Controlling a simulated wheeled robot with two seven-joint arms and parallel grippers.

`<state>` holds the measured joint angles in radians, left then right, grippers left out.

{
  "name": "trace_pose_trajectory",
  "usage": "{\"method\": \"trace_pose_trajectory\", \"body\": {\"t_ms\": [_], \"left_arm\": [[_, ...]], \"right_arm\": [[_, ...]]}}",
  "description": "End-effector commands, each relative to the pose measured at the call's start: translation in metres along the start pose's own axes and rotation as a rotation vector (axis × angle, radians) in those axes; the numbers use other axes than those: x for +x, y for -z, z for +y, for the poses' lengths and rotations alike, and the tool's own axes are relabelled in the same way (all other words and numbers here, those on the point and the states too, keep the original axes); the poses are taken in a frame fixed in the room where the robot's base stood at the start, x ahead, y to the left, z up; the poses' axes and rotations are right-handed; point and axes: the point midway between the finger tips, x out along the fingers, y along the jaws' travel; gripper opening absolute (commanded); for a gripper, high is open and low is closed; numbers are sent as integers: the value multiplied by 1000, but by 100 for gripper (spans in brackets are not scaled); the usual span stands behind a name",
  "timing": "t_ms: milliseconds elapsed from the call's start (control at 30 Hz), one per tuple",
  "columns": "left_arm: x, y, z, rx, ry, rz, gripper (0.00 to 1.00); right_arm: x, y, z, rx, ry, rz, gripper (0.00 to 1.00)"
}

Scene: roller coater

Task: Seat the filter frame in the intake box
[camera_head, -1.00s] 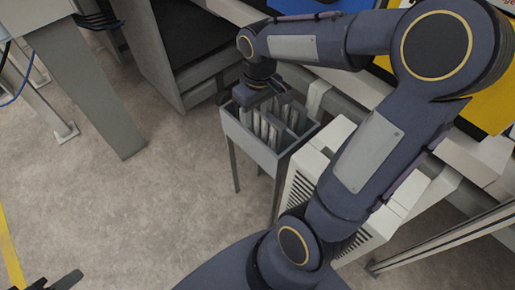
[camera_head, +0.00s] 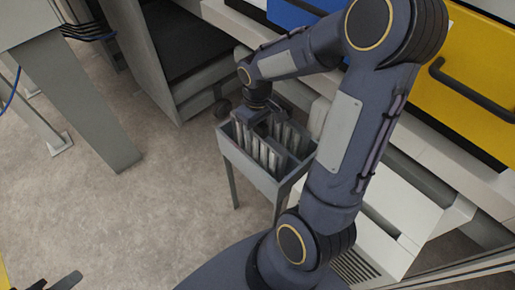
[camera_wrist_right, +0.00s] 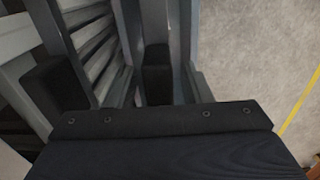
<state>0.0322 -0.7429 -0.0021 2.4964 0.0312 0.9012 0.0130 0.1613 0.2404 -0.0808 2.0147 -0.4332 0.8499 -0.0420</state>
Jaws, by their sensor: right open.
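A grey open rack on legs (camera_head: 233,151) holds several upright pale panels (camera_head: 270,155). Which of them is the filter frame, I cannot tell. My right gripper (camera_head: 254,122) points down at the rack's far left end, its fingertips hidden in the head view. In the right wrist view its two dark fingers (camera_wrist_right: 110,82) stand apart, with grey slats or panel edges (camera_wrist_right: 95,45) between and beyond them. I see no grip on anything. Dark finger-like parts, apparently my left gripper (camera_head: 55,282), show at the bottom left edge, mostly cut off. I cannot identify the intake box for sure.
A white louvred box (camera_head: 385,225) stands right of the rack, partly behind my right arm. A yellow drawer front (camera_head: 465,85) with a dark handle is at upper right. A grey open cabinet (camera_head: 165,85) stands behind.

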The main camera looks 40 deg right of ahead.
Motion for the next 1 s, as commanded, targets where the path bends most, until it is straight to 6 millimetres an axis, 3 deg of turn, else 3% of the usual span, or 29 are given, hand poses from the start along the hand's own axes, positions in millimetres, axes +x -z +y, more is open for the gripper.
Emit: {"method": "trace_pose_trajectory", "body": {"t_ms": [233,567,1000], "left_arm": [[0,0,0,0,0,0,36],[0,0,0,0,0,0,36],[0,0,0,0,0,0,36]], "right_arm": [[1,0,0,0,0,1,44],[1,0,0,0,0,1,1],[-1,0,0,0,0,2,0]]}}
